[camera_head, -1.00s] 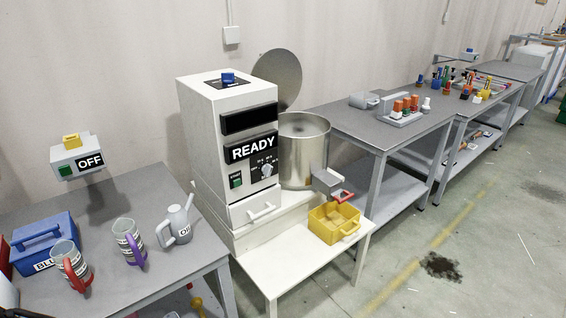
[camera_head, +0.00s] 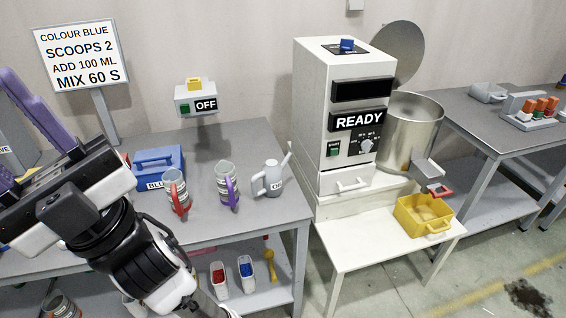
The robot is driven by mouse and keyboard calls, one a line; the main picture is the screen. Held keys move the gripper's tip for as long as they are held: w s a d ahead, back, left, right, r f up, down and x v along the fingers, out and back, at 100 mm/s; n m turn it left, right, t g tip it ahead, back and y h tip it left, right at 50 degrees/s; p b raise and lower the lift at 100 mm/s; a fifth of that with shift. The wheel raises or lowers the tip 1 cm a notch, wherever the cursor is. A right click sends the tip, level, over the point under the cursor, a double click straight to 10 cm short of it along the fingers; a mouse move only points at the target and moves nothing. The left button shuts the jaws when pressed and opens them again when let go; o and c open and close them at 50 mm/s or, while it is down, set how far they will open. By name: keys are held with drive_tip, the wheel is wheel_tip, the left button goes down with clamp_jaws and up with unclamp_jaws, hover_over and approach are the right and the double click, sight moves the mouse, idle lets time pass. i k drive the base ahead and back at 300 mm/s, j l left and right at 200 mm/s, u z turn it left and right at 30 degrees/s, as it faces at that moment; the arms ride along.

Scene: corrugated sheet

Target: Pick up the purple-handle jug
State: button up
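The purple-handle jug (camera_head: 224,183) stands upright on the grey table. It is a grey cup with a dark label band, and its purple handle faces front right. A similar jug with a red handle (camera_head: 174,188) stands just to its left, and a grey oil can (camera_head: 270,179) stands to its right. My arm comes in at the lower left, left of the jugs.
A blue box (camera_head: 158,163) sits behind the red-handle jug. The white READY machine (camera_head: 340,125) is at right, with a yellow bin (camera_head: 424,214). Containers sit on the lower shelf.

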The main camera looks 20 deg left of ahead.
sight(225, 175)
drive_tip(key=i+j+u, duration=0.1)
drive_tip(key=j+u, duration=0.25)
drive_tip(key=i+j+u, duration=0.1)
drive_tip(key=u, duration=0.25)
drive_tip(key=i+j+u, duration=0.1)
drive_tip(key=u, duration=0.25)
drive_tip(key=i+j, duration=0.05)
drive_tip(key=j, duration=0.05)
